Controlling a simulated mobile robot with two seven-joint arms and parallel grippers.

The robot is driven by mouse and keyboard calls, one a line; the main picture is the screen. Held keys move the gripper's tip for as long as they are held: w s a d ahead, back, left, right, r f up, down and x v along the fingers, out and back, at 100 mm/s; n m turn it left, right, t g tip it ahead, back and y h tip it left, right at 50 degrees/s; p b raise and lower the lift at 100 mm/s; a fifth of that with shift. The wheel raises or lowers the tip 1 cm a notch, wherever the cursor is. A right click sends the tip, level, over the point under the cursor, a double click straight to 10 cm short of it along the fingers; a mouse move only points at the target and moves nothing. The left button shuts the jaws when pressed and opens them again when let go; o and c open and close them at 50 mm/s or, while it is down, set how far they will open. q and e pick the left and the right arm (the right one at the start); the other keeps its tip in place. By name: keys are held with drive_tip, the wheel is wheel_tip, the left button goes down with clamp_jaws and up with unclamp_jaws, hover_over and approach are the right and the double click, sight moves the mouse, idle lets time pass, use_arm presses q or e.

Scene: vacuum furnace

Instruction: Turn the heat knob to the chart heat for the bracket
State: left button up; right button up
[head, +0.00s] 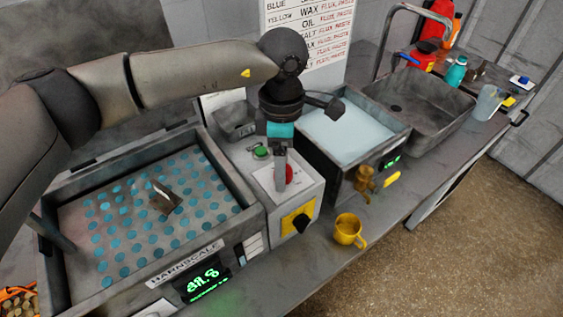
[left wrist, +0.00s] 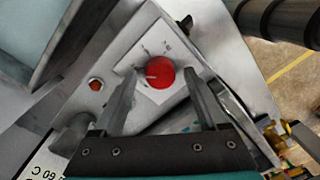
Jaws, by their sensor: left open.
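The red heat knob (head: 287,174) sits on a white plate on top of the grey control box. In the left wrist view the knob (left wrist: 160,73) shows a pale pointer line and small marks around it. My left gripper (head: 281,172) points down at the knob; its open fingers (left wrist: 160,80) appear on either side of it. I cannot tell whether they touch it. A small metal bracket (head: 165,198) lies on the blue-dotted bed. The chart (head: 308,30) hangs on the back wall, partly cut off by the frame. My right gripper is not in view.
The control box also has a green button (head: 262,152) and a black switch on a yellow plate (head: 297,220). A green display (head: 203,284) is lit at the front. A bath (head: 345,130), a sink (head: 415,100) and a yellow mug (head: 348,229) stand to the right.

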use_arm(q)
wheel_tip(320, 180, up, 15)
drive_tip(key=shift+w+b, duration=0.4)
idle(0.4)
